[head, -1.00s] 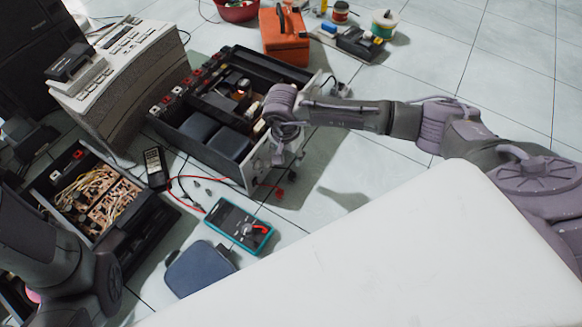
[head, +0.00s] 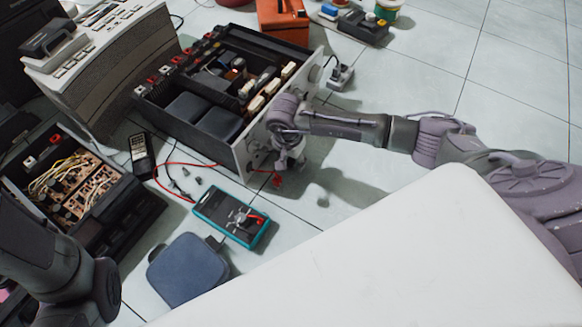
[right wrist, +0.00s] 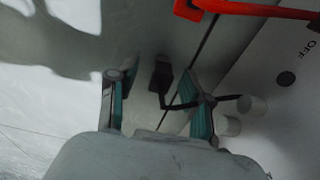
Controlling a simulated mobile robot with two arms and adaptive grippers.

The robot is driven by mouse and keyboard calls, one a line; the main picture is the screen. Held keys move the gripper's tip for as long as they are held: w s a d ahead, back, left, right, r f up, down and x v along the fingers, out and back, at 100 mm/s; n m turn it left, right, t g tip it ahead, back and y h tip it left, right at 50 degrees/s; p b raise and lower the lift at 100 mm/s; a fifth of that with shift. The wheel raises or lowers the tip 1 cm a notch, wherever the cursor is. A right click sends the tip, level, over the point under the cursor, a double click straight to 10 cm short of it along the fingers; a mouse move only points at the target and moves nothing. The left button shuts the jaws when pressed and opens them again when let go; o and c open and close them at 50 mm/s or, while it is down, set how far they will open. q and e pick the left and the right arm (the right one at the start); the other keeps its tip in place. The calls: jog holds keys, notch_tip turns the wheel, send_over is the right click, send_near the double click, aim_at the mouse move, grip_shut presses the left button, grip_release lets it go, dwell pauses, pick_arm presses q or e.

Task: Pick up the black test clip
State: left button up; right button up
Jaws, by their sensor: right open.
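A small black clip (right wrist: 161,76), apparently the black test clip, lies on the floor in the right wrist view, with a black lead running right from it. My right gripper (right wrist: 157,102) is open, with its teal-padded fingers on either side of the clip in that view. I cannot tell whether they touch it. In the head view the right gripper (head: 290,163) is low in front of the opened amplifier's front panel (head: 250,150), and the black clip there cannot be made out. My left arm shows at the left edge; its gripper is out of view.
A red clip (head: 277,180) lies close to the right gripper; its red lead also shows in the wrist view (right wrist: 250,10). The amplifier's knobs (right wrist: 252,104) are just right of the fingers. A teal-edged meter (head: 230,215) and a blue-grey pad (head: 187,270) lie nearer.

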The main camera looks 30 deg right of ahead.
grip_shut()
dwell(0.4)
